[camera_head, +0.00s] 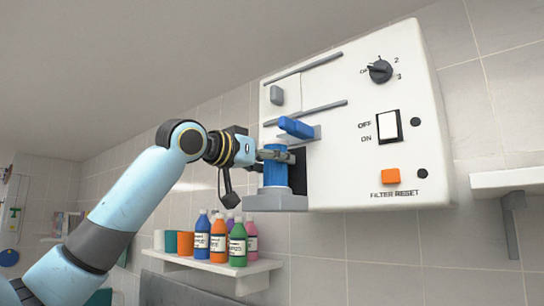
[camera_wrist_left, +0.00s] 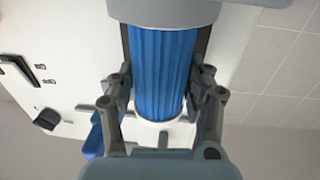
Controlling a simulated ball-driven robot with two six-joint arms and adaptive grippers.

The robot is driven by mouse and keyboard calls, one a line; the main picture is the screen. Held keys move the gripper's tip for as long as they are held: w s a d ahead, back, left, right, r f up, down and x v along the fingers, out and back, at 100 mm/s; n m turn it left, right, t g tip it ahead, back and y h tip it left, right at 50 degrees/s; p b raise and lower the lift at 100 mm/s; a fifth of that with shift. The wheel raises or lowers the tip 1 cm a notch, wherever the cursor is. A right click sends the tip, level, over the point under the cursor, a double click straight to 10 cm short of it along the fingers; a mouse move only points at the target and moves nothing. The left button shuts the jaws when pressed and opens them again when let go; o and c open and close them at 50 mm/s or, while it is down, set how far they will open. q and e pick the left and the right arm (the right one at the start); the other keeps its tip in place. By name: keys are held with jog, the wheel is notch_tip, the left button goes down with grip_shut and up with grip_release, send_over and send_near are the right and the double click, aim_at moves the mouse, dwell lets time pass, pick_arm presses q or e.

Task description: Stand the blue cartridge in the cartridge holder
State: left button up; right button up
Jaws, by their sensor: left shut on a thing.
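The blue cartridge (camera_head: 275,177) stands upright at the grey cartridge holder (camera_head: 276,201) on the lower left of the white wall unit. My left gripper (camera_head: 276,155) is shut on the cartridge near its upper part. In the left wrist view, which is upside down, the ribbed blue cartridge (camera_wrist_left: 160,65) lies between the two fingers of my left gripper (camera_wrist_left: 158,88). Its far end meets the grey holder (camera_wrist_left: 165,13); whether it is fully seated I cannot tell. My right gripper is in neither view.
A blue lever (camera_head: 296,127) sticks out just above the cartridge. The white wall unit (camera_head: 345,105) carries a knob (camera_head: 380,71), a switch (camera_head: 388,126) and an orange button (camera_head: 390,176). Several bottles (camera_head: 238,243) stand on a shelf (camera_head: 258,268) below.

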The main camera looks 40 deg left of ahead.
pick_arm(q)
jog(key=shift+f, duration=0.25)
jog(key=o, duration=1)
jog(key=shift+o, duration=1.4)
